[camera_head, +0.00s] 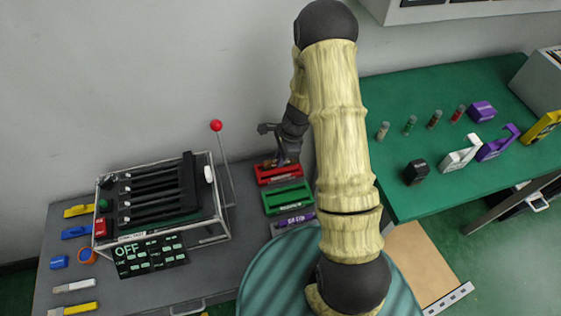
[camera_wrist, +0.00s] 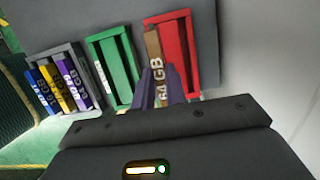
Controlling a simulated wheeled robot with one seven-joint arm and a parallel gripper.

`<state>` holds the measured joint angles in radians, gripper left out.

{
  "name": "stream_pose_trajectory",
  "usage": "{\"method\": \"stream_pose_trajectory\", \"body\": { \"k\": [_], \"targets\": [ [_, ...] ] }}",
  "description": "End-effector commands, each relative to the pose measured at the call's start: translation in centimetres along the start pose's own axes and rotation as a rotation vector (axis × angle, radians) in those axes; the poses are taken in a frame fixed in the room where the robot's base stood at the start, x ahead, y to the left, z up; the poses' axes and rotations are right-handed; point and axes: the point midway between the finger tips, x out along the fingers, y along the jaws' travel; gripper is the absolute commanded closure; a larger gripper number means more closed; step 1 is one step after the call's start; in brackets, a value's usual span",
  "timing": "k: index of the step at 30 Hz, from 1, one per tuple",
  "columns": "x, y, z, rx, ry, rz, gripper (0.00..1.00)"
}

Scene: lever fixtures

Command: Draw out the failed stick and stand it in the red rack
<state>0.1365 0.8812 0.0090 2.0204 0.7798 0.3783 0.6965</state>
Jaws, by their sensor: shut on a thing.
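My gripper (camera_wrist: 154,88) is shut on a brown stick (camera_wrist: 153,48) marked 64 GB, seen in the wrist view between dark purplish fingers. The stick overlaps the left side of the red rack (camera_wrist: 192,52); whether its end is inside a slot or above it, I cannot tell.
A grey rack (camera_wrist: 38,62) holds several coloured sticks. A board (camera_head: 150,255) reads OFF. A green table (camera_head: 440,90) at right carries small vials and holders.

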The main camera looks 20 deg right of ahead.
Motion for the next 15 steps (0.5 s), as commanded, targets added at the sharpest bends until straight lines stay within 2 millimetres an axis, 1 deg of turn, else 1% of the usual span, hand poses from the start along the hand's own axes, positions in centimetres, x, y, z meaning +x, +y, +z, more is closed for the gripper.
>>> {"method": "stream_pose_trajectory", "body": {
  "k": [8,15],
  "targets": [
    [0.0,0.0,0.0,-0.003,0.0,0.0,1.0],
    [1.0,0.0,-0.2,-0.003,0.0,0.001,1.0]
  ]
}}
